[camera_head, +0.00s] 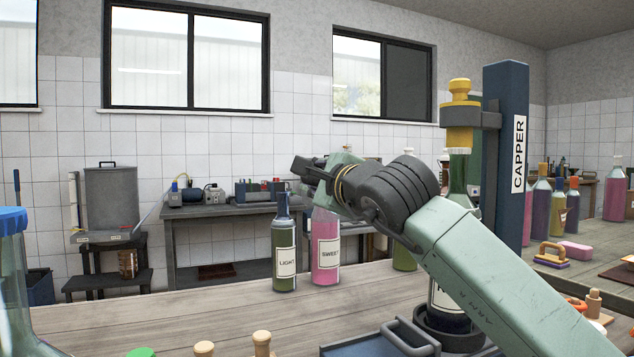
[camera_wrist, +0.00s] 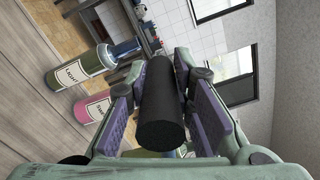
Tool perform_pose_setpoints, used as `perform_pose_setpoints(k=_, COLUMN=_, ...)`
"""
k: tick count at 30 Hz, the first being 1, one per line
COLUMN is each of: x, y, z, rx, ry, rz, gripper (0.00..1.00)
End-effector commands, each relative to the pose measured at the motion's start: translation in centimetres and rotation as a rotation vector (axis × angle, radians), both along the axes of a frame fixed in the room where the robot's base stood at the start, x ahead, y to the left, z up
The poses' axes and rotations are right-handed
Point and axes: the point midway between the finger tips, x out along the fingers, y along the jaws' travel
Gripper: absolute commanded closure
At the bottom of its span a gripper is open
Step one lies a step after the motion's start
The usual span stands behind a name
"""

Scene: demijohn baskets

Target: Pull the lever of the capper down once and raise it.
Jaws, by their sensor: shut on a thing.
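The capper (camera_head: 505,95) stands at the right of the bench as a dark blue column with a yellow pressing head (camera_head: 460,135). A dark bottle (camera_head: 458,178) stands upright under the head, mostly hidden by my arm. My gripper (camera_head: 318,172) is raised left of the capper, above the bench. In the wrist view, my gripper (camera_wrist: 163,100) has its purple pads on both sides of the black lever grip (camera_wrist: 160,125) and is shut on it. The rest of the lever is hidden, so its exact angle cannot be told.
A LIGHT bottle (camera_head: 284,248) and a pink SWEET bottle (camera_head: 325,250) stand on the bench below my gripper. A large blue-capped demijohn (camera_head: 12,285) is at the left edge. Several bottles stand right of the capper.

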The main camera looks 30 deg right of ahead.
Motion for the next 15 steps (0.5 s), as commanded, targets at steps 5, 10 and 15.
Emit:
perform_pose_setpoints(k=5, x=0.00, y=-0.13, z=-0.02, rx=-0.004, ry=0.003, rz=-0.003, gripper=1.00)
perform_pose_setpoints(k=10, x=0.00, y=-0.14, z=-0.05, rx=-0.003, ry=0.004, rz=-0.003, gripper=0.71)
perform_pose_setpoints(k=15, x=0.00, y=-0.16, z=-0.04, rx=-0.001, ry=0.003, rz=-0.003, gripper=0.59)
